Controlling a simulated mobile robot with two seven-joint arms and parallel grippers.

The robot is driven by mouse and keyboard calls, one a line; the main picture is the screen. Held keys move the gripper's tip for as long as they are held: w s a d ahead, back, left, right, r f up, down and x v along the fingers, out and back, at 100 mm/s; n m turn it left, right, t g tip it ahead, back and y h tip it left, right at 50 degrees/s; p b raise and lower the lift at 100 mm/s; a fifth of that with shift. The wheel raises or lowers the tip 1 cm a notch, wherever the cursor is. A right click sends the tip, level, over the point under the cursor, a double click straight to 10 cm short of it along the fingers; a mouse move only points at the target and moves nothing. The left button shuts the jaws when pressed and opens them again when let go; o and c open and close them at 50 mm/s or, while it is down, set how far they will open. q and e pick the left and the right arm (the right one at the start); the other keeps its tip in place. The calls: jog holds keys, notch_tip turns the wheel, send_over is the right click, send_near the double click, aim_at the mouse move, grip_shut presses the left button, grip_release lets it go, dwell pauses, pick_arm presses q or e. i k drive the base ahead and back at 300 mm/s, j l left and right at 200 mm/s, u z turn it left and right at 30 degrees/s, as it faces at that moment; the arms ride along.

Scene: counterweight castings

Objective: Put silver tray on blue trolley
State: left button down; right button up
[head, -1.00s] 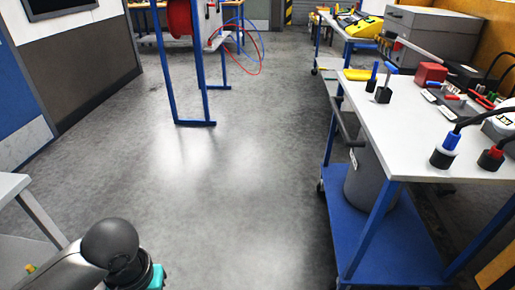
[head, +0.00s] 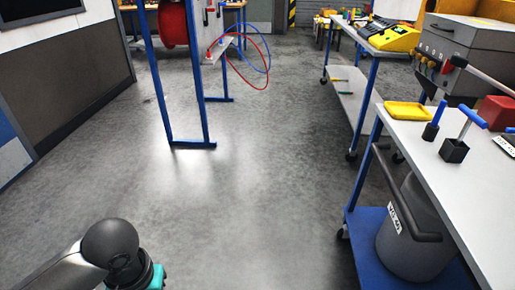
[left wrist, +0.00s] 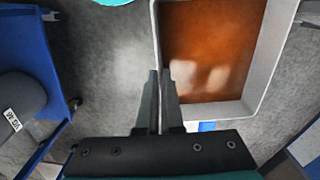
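The silver tray (left wrist: 247,104) shows in the left wrist view, with pale grey walls and an orange-brown inside. My left gripper (left wrist: 160,78) is shut on its left wall, near the corner closest to the wrist. The tray looks empty. In the head view only my left forearm and wrist show at the bottom left; the gripper and tray are out of that frame. A trolley with blue legs, a grey top and a blue lower shelf (head: 366,222) stands at the right; a blue shelf (left wrist: 32,50) also shows in the left wrist view. My right gripper is in neither view.
A grey bin (head: 415,240) stands on the blue shelf. A yellow tray (head: 408,111) and tools lie on the top. Another blue-legged trolley (head: 350,110) stands beyond. A blue frame with a red reel (head: 174,25) stands ahead. The middle floor is clear.

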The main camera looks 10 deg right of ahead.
aim_at(486, 215)
jog(key=i, duration=0.8)
jog(key=i+j+z, duration=0.1)
jog(key=i, duration=0.7)
jog(key=i+j+z, duration=0.1)
jog(key=i, duration=0.75)
jog(key=z, duration=4.25)
jog(key=k+j, duration=0.05)
